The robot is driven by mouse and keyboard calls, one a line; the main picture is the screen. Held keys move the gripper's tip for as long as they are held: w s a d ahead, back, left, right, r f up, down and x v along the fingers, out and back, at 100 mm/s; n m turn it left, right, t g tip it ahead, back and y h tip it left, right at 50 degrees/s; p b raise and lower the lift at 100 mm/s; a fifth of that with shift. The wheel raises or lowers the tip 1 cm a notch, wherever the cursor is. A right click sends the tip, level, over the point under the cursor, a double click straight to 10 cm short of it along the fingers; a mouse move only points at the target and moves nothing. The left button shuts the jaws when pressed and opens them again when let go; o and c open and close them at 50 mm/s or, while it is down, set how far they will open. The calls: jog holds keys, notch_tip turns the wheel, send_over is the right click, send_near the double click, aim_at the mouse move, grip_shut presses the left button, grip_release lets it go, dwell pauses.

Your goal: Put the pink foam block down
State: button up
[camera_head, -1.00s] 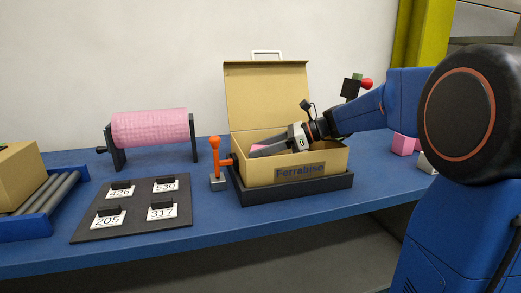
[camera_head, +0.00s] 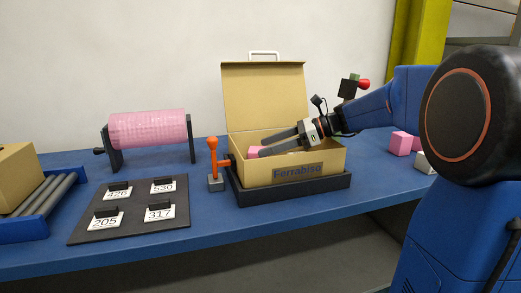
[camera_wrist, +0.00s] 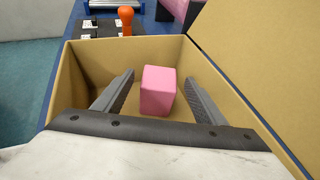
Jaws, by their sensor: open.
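The pink foam block (camera_wrist: 158,91) stands inside the open cardboard box (camera_head: 258,172), on its floor as far as the wrist view shows. In the head view only a small part of the block (camera_head: 253,152) shows above the box's front wall. My gripper (camera_wrist: 160,88) is open, with one finger on each side of the block and a visible gap to both. In the head view my gripper (camera_head: 270,148) reaches into the box from the right. The box's lid stands up at the back.
The box sits in a dark tray (camera_head: 290,193). An orange-handled lever (camera_head: 213,160) stands just left of it. A pink roll (camera_head: 150,130), a board of numbered tags (camera_head: 130,210) and a roller conveyor (camera_head: 45,205) lie further left. More pink blocks (camera_head: 402,143) are at the right.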

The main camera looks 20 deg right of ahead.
jog(key=v, duration=0.8)
dwell(0.4)
